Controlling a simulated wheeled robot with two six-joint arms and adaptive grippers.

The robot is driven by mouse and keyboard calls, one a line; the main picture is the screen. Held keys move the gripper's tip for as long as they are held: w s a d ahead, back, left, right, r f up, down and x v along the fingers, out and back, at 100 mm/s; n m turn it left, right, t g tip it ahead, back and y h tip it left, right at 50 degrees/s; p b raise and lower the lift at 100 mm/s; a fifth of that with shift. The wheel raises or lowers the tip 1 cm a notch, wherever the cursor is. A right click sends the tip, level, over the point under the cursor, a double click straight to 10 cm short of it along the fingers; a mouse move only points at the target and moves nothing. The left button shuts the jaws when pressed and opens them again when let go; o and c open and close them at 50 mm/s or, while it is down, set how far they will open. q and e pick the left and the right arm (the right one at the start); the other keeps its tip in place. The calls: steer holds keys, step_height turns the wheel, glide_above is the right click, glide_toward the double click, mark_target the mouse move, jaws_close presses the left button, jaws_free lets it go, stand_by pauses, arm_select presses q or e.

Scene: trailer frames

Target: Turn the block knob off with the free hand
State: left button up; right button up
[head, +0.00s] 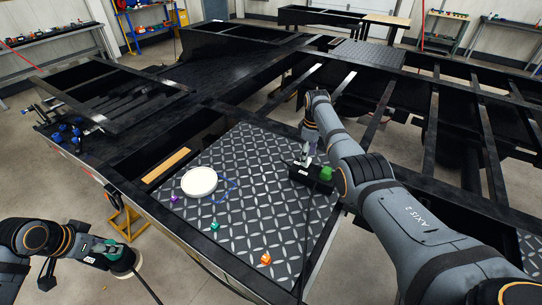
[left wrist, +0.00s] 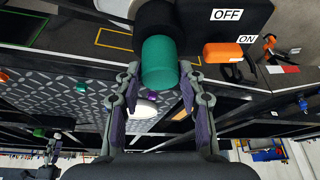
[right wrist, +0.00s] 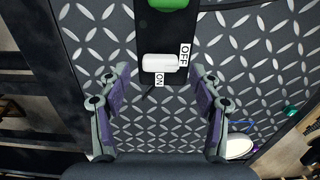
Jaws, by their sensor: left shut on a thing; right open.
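A black block (head: 312,182) with a green cylinder (head: 326,173) lies on the diamond-plate deck. In the right wrist view the block (right wrist: 150,25) carries a white knob (right wrist: 160,62). The knob lies crosswise, its right end beside the OFF label (right wrist: 184,55); the ON label (right wrist: 160,80) is below it. My right gripper (head: 304,156) is open over the block, its fingers apart on the near side of the knob. My left gripper (left wrist: 158,74) is shut on a green handle (left wrist: 159,60). Beyond that handle is a black body (left wrist: 205,35) with OFF and ON labels and an orange knob (left wrist: 222,53).
A white round plate (head: 199,181) and blue cable (head: 230,190) lie on the deck (head: 250,220). Small purple (head: 174,199), teal (head: 214,226) and orange (head: 265,259) pieces are near its left and front edges. Black frame beams surround it; the deck's middle is clear.

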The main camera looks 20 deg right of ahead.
step_height(320, 180, up, 10)
stand_by(0.3)
steer(key=shift+w+a+f, duration=0.1)
steer(key=shift+f, duration=0.05)
